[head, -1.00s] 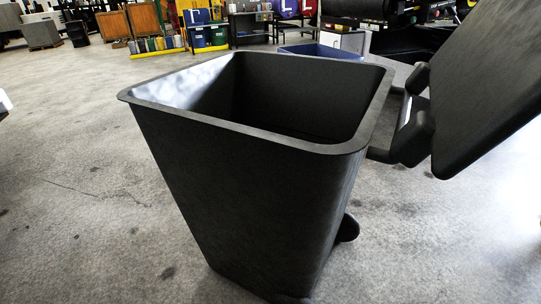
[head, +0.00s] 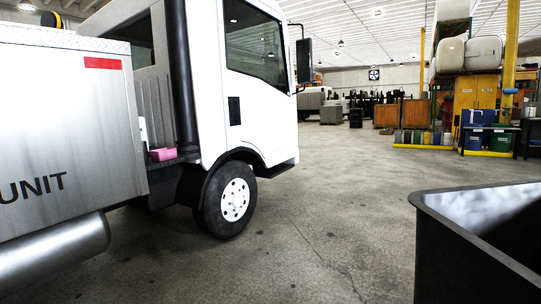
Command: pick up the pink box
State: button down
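A small pink box (head: 163,154) lies on the truck (head: 240,110), on a low ledge between the white cab and the silver body. It is far off and to the left of the picture's middle. A pale upright thing stands close beside it; I cannot tell what it is. My gripper does not show in the head view.
A dark open bin (head: 470,262) stands close at the lower right. The truck's silver body (head: 70,130) and a silver cylinder (head: 60,250) fill the left. The concrete floor (head: 310,225) between truck and bin is clear. Yellow cabinets (head: 475,97) and racks stand at the back right.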

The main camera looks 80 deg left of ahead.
aim_at(165, 154)
jog(key=u, duration=3.2)
jog(key=i, duration=0.75)
jog(key=i+l, duration=0.1)
jog(key=i, duration=0.7)
jog(key=i+l+u, duration=0.1)
jog(key=i, duration=0.65)
jog(key=i+l, duration=0.1)
jog(key=i, duration=0.65)
jog(key=i+l+u, duration=0.1)
jog(key=i, duration=0.7)
